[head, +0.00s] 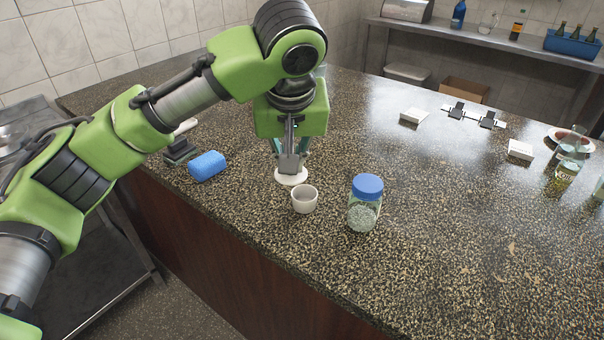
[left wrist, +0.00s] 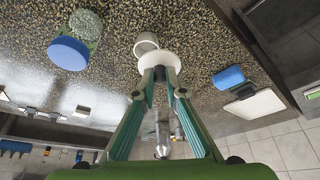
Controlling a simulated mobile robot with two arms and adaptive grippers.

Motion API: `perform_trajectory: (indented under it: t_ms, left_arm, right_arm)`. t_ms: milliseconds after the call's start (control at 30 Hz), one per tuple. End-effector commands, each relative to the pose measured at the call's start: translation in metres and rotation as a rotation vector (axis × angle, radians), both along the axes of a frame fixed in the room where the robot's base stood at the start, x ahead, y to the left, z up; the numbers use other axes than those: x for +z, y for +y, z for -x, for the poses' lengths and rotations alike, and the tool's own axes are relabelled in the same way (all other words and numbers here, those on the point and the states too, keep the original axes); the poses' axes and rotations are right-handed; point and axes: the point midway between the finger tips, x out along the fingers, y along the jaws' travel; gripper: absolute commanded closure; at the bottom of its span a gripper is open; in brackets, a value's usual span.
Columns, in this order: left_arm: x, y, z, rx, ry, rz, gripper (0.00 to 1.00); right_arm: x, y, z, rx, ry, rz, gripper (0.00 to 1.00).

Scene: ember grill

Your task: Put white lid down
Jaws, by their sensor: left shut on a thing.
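The round white lid (head: 291,178) is between the fingertips of my left gripper (head: 290,167), just behind a small white cup (head: 304,201). In the left wrist view the lid (left wrist: 159,60) lies across the tips of the fingers (left wrist: 160,74), which are shut on it. The lid is at or just above the counter; I cannot tell whether it touches. The cup (left wrist: 146,42) is open at the top and stands upright beside the lid. My right gripper is in neither view.
A glass jar with a blue lid (head: 366,200) stands right of the cup. White boxes (head: 414,116) and glassware (head: 568,155) stand farther right. The counter (head: 440,230) between is clear.

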Motion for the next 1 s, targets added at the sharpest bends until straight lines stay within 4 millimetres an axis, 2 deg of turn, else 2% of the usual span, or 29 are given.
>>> perform_trajectory:
  t_ms: [33,200,333,433,600,767,867,1000]
  left_arm:
    - [0.000,0.006,0.012,-0.003,-0.002,-0.001,1.00]
    - [0.021,0.022,0.044,0.000,-0.006,-0.004,1.00]
    - [0.027,0.029,0.060,0.000,-0.002,-0.003,1.00]
    - [0.027,0.035,0.065,0.010,0.002,-0.002,1.00]
    - [0.010,0.051,0.061,0.048,0.008,-0.003,1.00]
    - [-0.005,0.058,0.049,0.070,0.007,-0.001,1.00]
    - [-0.016,0.062,0.032,0.075,0.009,-0.002,1.00]
    - [-0.030,0.067,-0.003,0.074,0.009,-0.001,1.00]
  right_arm:
    - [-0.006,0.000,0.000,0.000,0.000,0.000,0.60]
    - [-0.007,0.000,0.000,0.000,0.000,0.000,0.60]
    - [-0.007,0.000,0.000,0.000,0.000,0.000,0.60]
    - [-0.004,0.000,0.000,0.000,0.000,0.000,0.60]
    - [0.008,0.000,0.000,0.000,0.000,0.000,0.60]
    - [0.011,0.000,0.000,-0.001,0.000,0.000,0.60]
    - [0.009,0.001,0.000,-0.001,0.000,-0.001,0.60]
    - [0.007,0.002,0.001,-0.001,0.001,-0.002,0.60]
